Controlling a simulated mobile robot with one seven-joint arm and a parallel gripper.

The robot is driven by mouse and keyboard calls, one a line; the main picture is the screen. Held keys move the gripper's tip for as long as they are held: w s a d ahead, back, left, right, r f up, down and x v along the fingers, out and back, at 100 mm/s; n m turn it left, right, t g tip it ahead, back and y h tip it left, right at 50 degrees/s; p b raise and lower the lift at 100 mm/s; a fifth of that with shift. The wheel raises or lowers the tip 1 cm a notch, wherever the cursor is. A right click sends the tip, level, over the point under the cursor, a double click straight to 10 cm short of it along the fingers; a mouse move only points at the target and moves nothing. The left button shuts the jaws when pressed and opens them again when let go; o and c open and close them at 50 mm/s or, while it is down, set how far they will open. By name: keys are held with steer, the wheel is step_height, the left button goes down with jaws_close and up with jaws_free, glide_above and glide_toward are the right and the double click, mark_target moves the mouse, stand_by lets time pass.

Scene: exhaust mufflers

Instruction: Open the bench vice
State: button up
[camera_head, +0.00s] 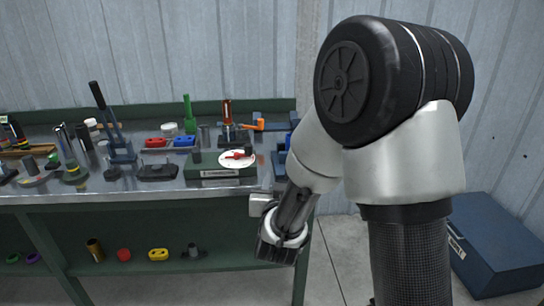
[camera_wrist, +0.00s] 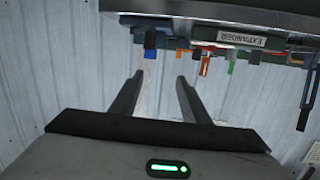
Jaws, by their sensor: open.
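Blue metal parts (camera_head: 281,162) at the right end of the workbench (camera_head: 100,197) may be the bench vice. My arm partly covers them, and I cannot make out the jaws or handle. In the wrist view a blue and dark part (camera_wrist: 150,42) shows under the bench's edge, seen upside down; I cannot tell whether it is the vice. My gripper (camera_wrist: 160,78) is open, its two dark fingers apart with nothing between them. In the head view it hangs low beside the bench's right front corner, apart from the blue parts, its fingertips not clearly seen.
A green box labelled EXPANDER (camera_wrist: 241,39) with a white disc (camera_head: 237,159) stands near the bench's right end. Tools and coloured blocks crowd the top; rings and blocks lie on the lower shelf (camera_head: 140,267). A blue chest (camera_head: 495,245) stands on the floor at right.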

step_height(320, 180, down, 5)
steer(key=d+t+h+b, duration=0.1)
steer(key=h+b, duration=0.1)
steer(key=shift+m, duration=0.4)
steer(key=x, duration=1.1)
steer(key=b+x, duration=0.1)
steer(key=x, duration=0.5)
steer(key=shift+s+d+r, duration=0.1)
steer(key=shift+d+r, duration=0.1)
steer(key=shift+d, duration=0.15)
jaws_close()
